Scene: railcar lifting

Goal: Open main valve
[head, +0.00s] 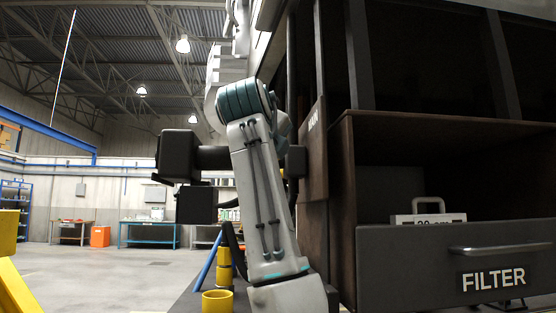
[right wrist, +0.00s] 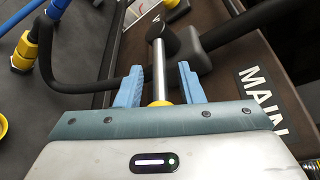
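In the right wrist view, the main valve's silver handle rod (right wrist: 158,70) runs between the two blue fingers of my right gripper (right wrist: 160,85). The fingers stand apart, with a visible gap on each side of the rod. The rod has a black end (right wrist: 158,33) and a yellow part near the gripper's body. A white MAIN label (right wrist: 263,98) is on the brown panel beside it. In the head view, the label (head: 313,120) shows on the brown panel's edge, just right of my arm. The handle is not distinguishable there. My left gripper is not in view.
A dark FILTER drawer (head: 455,262) with a metal handle is at the right, holding a grey-white item (head: 428,219). A yellow cup-like part (head: 217,301) is below. In the wrist view, a black hose (right wrist: 70,84) crosses at left.

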